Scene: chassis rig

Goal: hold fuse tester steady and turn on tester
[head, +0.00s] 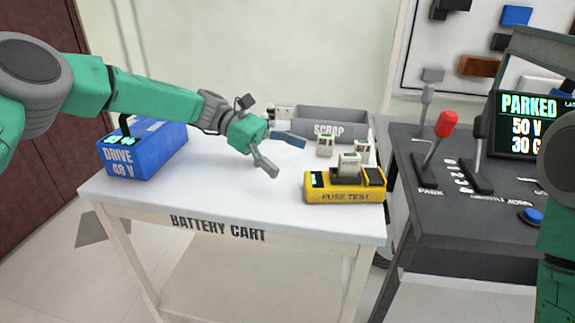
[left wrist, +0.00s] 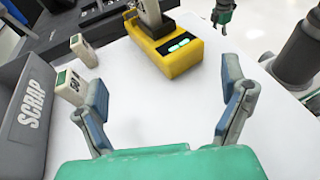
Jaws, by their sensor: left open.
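The yellow fuse tester (head: 335,196) sits near the right front of the white cart, with a pale block-shaped fuse (head: 349,165) upright in it. A small green-lit display (head: 317,180) is at its left end and a dark part (head: 374,177) at its right. My left gripper (head: 280,154) is open and empty, left of the tester and apart from it. In the left wrist view the tester (left wrist: 170,60) lies ahead of my spread fingers (left wrist: 163,88). A small green and dark part at the top there (left wrist: 222,14) looks like my right gripper; its fingers are too small to judge.
A grey SCRAP bin (head: 345,120) stands at the cart's back, with loose fuses (head: 325,146) in front. A blue DRIVE battery (head: 150,152) is at the left end. A dark control console (head: 450,215) with levers stands right of the cart. The cart top (head: 210,190) is clear at front left.

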